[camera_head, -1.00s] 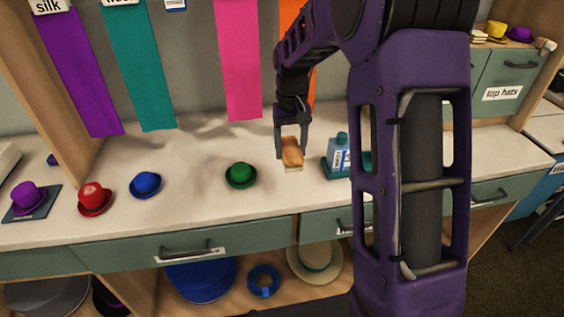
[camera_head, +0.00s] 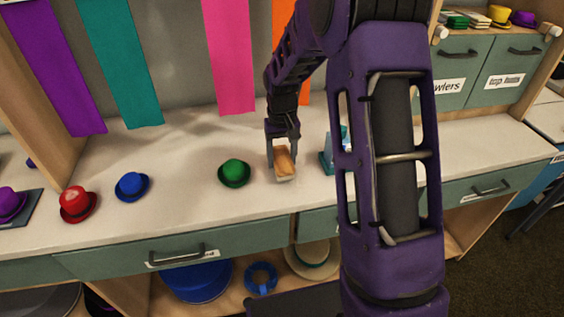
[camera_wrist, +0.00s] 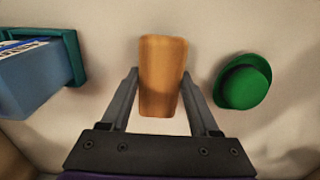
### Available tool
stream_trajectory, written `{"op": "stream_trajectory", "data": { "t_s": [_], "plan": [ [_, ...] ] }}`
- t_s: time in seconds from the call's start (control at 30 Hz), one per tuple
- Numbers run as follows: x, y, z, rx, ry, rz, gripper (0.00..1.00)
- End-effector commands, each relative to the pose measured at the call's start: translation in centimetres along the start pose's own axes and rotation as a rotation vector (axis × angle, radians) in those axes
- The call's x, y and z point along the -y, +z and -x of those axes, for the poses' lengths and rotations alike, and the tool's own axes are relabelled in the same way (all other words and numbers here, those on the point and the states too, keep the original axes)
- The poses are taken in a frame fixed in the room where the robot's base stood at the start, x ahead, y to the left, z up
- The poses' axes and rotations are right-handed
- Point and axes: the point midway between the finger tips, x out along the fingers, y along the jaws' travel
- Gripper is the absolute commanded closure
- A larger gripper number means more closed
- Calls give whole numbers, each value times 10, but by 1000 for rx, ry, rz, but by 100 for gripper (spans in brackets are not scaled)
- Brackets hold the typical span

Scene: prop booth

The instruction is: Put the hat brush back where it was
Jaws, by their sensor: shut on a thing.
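The hat brush (camera_head: 285,162) has a tan wooden back with pale bristles below. My gripper (camera_head: 282,148) is shut on it, with one finger on each side. In the head view the brush is low over the white counter (camera_head: 205,200), right of the green hat (camera_head: 234,172); I cannot tell whether the bristles touch the counter. In the wrist view the brush (camera_wrist: 162,75) is between the fingers (camera_wrist: 163,105). The green hat (camera_wrist: 242,82) is to its right there, apart from it.
A teal tray (camera_head: 326,165) holding a blue container stands right of the brush, partly behind my arm; the wrist view shows the tray (camera_wrist: 74,57) at left. Blue (camera_head: 132,186) and red hats (camera_head: 76,205) stand farther left. Bare counter surrounds the brush.

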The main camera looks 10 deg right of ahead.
Motion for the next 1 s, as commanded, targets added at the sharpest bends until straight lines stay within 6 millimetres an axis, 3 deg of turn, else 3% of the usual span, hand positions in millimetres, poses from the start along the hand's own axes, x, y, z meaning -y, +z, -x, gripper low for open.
{"op": "stream_trajectory", "data": {
  "t_s": [0.1, 0.43, 0.47, 0.6, 1.0],
  "plan": [
    [0, 0, -14, 1, 0, 0, 90],
    [0, 0, -17, 0, 0, 0, 90],
    [0, 0, -16, 0, 0, 0, 33],
    [0, 0, -15, 0, 0, 1, 8],
    [0, 0, -6, -2, 0, 1, 8]
  ]
}}
